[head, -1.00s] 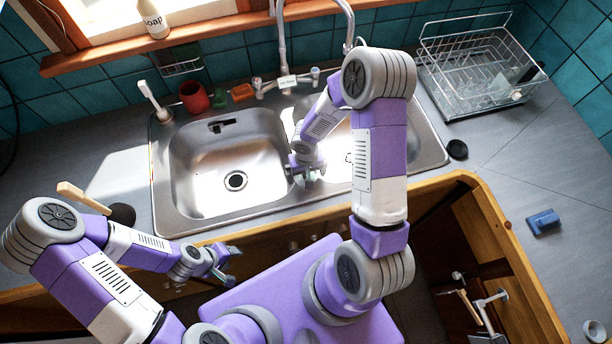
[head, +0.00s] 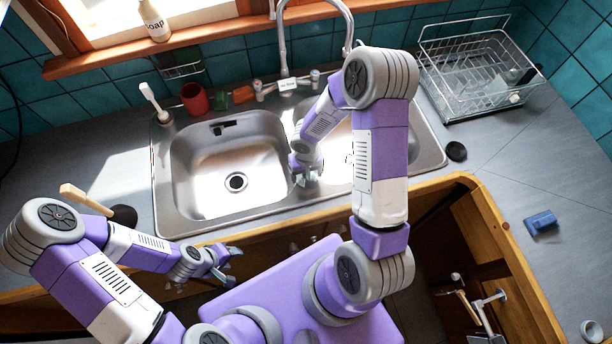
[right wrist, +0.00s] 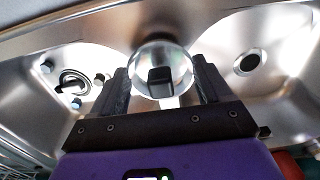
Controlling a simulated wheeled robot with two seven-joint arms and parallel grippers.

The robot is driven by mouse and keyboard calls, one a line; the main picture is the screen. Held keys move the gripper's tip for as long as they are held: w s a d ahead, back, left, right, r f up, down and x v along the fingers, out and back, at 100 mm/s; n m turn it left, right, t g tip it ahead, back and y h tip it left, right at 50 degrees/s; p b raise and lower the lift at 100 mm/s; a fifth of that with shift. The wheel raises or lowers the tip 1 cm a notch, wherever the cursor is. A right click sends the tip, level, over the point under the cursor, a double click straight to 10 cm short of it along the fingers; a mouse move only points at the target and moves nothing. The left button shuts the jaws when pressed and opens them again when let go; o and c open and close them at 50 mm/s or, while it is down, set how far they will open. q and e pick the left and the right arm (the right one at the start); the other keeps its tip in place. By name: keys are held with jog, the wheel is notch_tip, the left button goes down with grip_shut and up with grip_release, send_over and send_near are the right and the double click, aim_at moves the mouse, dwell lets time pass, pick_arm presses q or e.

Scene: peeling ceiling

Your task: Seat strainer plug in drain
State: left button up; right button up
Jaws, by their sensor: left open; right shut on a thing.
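The strainer plug (right wrist: 160,72), a round shiny metal piece with a black knob, is between the fingers of my right gripper (right wrist: 160,88), which is shut on it. In the head view my right gripper (head: 305,176) is above the divider between the two basins; the plug is hard to make out there. The left basin's drain (head: 236,182) is a dark open ring, apart from the plug; it also shows in the right wrist view (right wrist: 247,63). The right basin's drain (right wrist: 74,82) has a dark piece in it. My left gripper (head: 222,266) is open and empty before the counter.
Several small pieces lie around the right basin's drain. The faucet (head: 284,50) rises behind the sink. A red cup (head: 194,98) stands behind the left basin, and a wire dish rack (head: 480,80) stands at right. The left basin (head: 205,160) is mostly clear.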

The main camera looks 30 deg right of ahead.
jog(key=shift+r+p, duration=0.95)
jog(key=shift+r, duration=0.7)
jog(key=shift+r, duration=0.1)
notch_tip(320, 180, up, 2)
jog(key=shift+r+p, duration=0.2)
jog(key=shift+p, duration=0.5)
jog(key=shift+r, duration=1.2)
jog(key=shift+s, duration=0.1)
